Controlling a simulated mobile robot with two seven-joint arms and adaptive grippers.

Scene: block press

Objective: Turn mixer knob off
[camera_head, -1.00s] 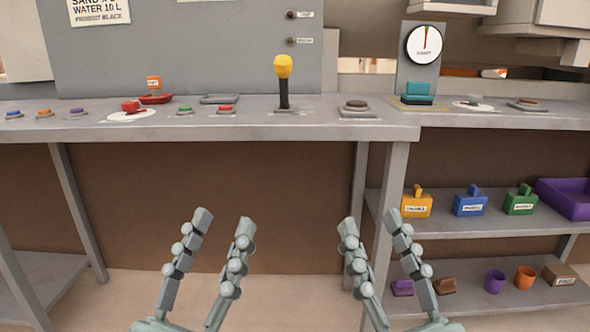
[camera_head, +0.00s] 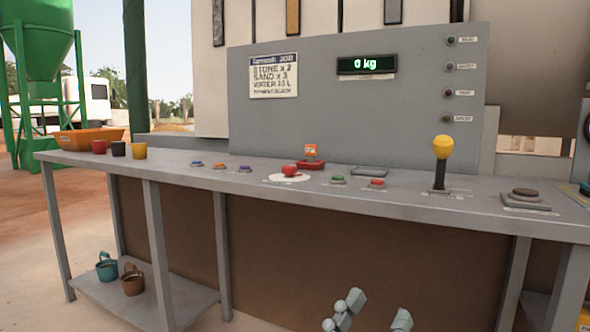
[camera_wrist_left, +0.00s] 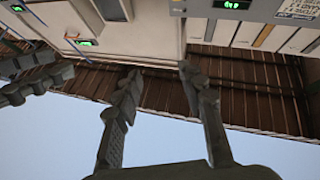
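A red knob (camera_head: 290,170) sits on a white round dial on the grey bench, just left of the green button. Its label is too small to read, so I cannot tell whether it is the mixer knob or which setting it points to. My left gripper (camera_head: 373,315) shows at the bottom edge of the head view, low in front of the bench and well apart from the knob. In the left wrist view its two fingers (camera_wrist_left: 158,75) are spread with nothing between them. Another pair of spread fingers, my right gripper (camera_wrist_left: 68,78), shows at that view's left.
The bench (camera_head: 130,162) carries a yellow-topped lever (camera_head: 442,160), a green button (camera_head: 338,180), a red button (camera_head: 377,183) and a brown button (camera_head: 525,193). A grey panel (camera_head: 330,110) with a "0 kg" display (camera_head: 367,65) stands behind. Cups and an orange tray (camera_head: 88,138) are at left.

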